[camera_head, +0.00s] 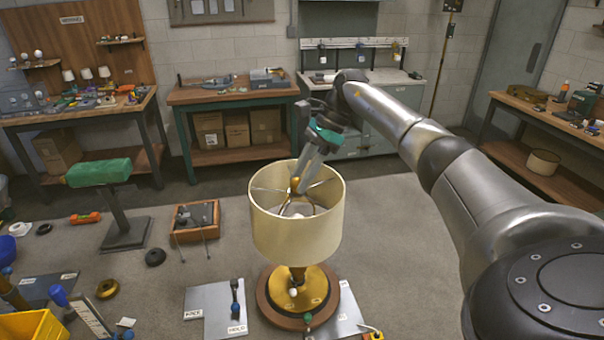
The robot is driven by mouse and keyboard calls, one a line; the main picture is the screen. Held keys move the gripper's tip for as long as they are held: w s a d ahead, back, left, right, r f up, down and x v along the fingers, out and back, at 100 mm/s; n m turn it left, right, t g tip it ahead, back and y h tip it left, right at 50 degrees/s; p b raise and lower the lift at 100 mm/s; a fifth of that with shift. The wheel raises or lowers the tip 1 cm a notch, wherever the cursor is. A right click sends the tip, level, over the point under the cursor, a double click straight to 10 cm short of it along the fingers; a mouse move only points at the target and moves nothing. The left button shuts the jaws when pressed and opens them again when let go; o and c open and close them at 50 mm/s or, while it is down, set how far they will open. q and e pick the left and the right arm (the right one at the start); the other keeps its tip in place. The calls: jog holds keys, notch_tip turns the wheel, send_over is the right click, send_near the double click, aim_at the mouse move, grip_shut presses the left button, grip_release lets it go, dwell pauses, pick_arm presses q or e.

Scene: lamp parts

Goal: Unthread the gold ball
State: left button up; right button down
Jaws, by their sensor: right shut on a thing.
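A lamp with a cream drum shade (293,228) stands upright on a round gold and brown base (276,290) on the workbench. The small gold ball (296,185) sits at the top centre of the shade, where the thin spokes meet. My right gripper (300,180) comes down from above, its fingers tilted, and is shut on the gold ball. The fingers partly hide the ball. A white bulb (297,210) shows dimly inside the shade. My left gripper is not in view.
A yellow bin (36,325) is front left.

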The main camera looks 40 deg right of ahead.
dwell(0.4)
jog(key=shift+w+n+g+b, duration=0.1)
jog(key=shift+n+g+b, duration=0.5)
jog(key=shift+n, duration=0.9)
jog(key=c, duration=0.7)
grip_release()
jog(key=shift+o, duration=0.2)
